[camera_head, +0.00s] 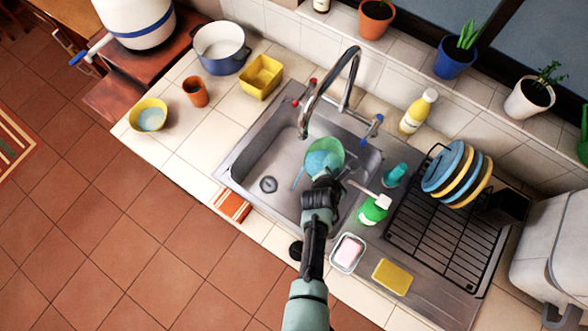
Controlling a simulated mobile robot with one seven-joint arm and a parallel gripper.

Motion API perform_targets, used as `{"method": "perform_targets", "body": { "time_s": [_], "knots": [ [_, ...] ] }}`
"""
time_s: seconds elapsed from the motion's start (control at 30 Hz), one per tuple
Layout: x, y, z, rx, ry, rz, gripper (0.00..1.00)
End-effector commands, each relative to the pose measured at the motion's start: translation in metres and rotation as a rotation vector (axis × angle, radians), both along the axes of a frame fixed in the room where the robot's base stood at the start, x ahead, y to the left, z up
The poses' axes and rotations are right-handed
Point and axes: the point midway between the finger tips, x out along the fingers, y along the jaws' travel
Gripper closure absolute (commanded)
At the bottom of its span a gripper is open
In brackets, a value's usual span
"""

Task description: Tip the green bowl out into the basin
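The green bowl (335,147) is at my gripper, over the right part of the steel sink basin (258,160). The bowl looks tilted, and light blue contents (320,160) show inside it. My gripper (323,178) meets the bowl's near rim and appears shut on it; the fingertips are partly hidden. A thin light blue streak (297,178) shows left of the gripper over the basin; I cannot tell whether it is falling liquid. The drain (268,185) shows in the basin floor, which looks otherwise bare.
The faucet (335,85) arches over the basin close behind the bowl. A yellow bowl (149,116) with pale blue contents sits on the left counter.

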Motion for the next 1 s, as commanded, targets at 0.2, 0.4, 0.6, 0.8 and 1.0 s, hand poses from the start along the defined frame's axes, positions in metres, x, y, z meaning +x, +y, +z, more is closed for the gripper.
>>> {"method": "perform_targets", "body": {
  "time_s": [0.2, 0.4, 0.6, 0.8, 1.0],
  "knots": [
    [-0.001, 0.005, -0.023, -0.026, -0.003, 0.002, 1.00],
    [0.000, 0.006, -0.018, -0.051, -0.004, 0.004, 1.00],
    [-0.001, 0.008, -0.017, -0.076, -0.005, 0.004, 1.00],
    [-0.001, 0.011, -0.014, -0.103, -0.010, 0.001, 1.00],
    [-0.001, 0.014, -0.013, -0.142, -0.013, 0.003, 1.00]
  ]
}}
